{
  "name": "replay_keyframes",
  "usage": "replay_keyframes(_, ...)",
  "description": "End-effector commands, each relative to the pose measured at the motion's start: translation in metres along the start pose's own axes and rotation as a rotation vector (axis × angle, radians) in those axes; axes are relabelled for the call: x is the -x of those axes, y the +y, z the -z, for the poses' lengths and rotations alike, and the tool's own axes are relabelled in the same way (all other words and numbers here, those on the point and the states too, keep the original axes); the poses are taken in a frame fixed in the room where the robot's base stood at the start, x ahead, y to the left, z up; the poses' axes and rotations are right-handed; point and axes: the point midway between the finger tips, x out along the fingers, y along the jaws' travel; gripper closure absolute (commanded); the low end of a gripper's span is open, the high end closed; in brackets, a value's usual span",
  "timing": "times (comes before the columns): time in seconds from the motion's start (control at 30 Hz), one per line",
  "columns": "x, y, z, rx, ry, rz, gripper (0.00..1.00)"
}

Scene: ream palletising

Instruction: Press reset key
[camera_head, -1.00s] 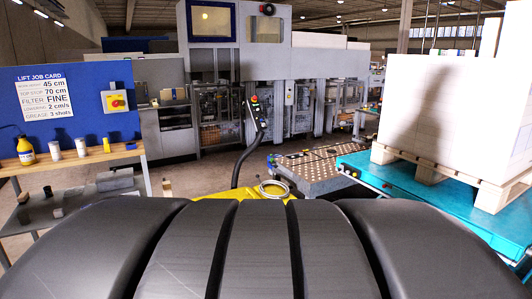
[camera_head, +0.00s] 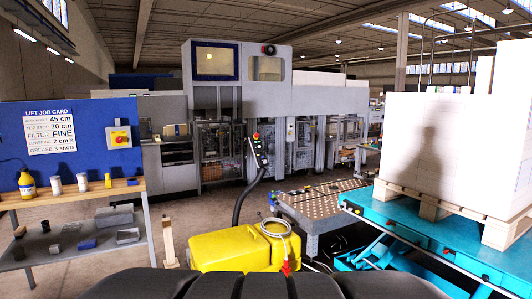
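A control pendant (camera_head: 258,150) stands on a dark curved stalk near the middle, with a red button on top and small buttons, one greenish, on its face. Its key labels are too small to read, so I cannot tell which is a reset key. A teal lift table (camera_head: 400,232) at right carries a wooden pallet with a tall white stack (camera_head: 450,150). My gripper is not in view; only a black ribbed part of my own body shows at the bottom.
A yellow unit (camera_head: 225,248) with a coiled hose stands below the pendant, beside a perforated metal table (camera_head: 315,205). A workbench (camera_head: 85,193) with bottle, cans and blocks is at left. Grey machinery fills the back. Some bare floor shows between bench and yellow unit.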

Motion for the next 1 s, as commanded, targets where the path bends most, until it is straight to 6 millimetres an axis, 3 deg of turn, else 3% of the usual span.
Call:
replay_keyframes(0.03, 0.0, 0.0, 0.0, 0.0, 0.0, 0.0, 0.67)
replay_keyframes(0.2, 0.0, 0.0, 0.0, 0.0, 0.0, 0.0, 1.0)
replay_keyframes(1.0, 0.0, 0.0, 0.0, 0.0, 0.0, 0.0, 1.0)
